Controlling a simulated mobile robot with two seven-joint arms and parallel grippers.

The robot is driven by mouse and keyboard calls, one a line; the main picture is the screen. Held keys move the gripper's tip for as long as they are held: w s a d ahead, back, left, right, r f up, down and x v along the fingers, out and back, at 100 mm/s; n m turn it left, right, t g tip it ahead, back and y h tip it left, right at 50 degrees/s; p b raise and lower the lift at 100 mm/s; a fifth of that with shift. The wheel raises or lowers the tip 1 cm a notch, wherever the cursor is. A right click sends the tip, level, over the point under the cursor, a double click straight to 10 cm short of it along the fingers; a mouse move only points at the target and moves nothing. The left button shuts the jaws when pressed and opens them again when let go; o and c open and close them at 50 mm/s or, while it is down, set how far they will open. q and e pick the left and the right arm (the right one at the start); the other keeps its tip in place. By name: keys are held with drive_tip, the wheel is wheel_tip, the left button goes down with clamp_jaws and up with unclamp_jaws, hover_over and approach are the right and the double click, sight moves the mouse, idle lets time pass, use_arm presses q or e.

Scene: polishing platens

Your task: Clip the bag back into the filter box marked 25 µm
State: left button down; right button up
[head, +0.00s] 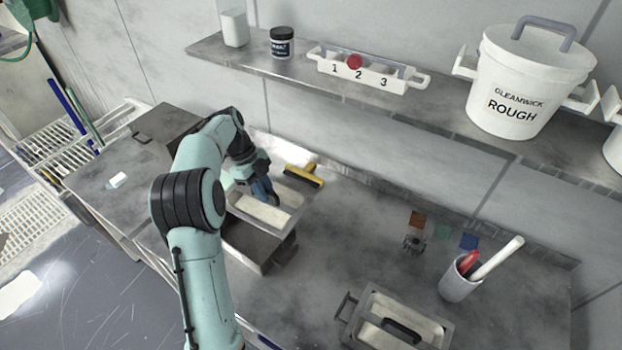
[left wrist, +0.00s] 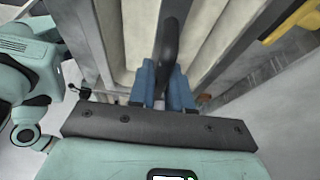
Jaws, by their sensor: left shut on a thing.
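A grey metal filter box (head: 297,236) stands open on the bench at the middle left, with a cream bag (head: 258,211) inside its rim. My left gripper (head: 264,191) reaches down over the bag with its blue fingers. In the left wrist view the left gripper (left wrist: 163,88) is shut on a dark curved handle (left wrist: 169,40), with cream cloth on both sides of it. Whether the bag is seated or clipped cannot be seen. A second filter box (head: 352,318) at the front right holds a cream bag with a black handle (head: 402,330). No 25 µm mark is readable. My right gripper is out of view.
A yellow-and-black brush (head: 304,176) lies behind the box. The shelf (head: 430,106) above carries a white ROUGH bucket (head: 522,85) and a 1-2-3 rack (head: 362,74).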

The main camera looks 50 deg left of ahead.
sight(244, 206)
use_arm(q)
drive_tip(key=shift+m, duration=0.5)
drive_tip(key=s, duration=0.1)
drive_tip(key=s+a+r+p, duration=0.1)
drive_tip(key=s, duration=0.1)
drive_tip(key=s+r, duration=0.1)
drive_tip(key=s, duration=0.1)
drive_tip(key=shift+a, duration=0.25)
drive_tip(key=shift+s, duration=0.35)
drive_tip(key=shift+s+f+b, duration=0.1)
drive_tip(key=shift+f+b, duration=1.4)
drive_tip(key=shift+f, duration=1.3)
drive_tip(key=shift+f+b, duration=1.05)
drive_tip(key=shift+f, duration=0.65)
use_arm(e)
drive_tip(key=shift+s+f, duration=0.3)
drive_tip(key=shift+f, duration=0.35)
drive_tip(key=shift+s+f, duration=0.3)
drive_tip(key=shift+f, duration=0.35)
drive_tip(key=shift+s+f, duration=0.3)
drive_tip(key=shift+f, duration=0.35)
use_arm(q)
drive_tip(key=shift+f+b, duration=0.45)
drive_tip(key=shift+f, duration=0.4)
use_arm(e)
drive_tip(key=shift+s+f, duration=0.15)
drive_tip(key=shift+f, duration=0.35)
use_arm(q)
drive_tip(key=shift+c, duration=2.4)
unclamp_jaws()
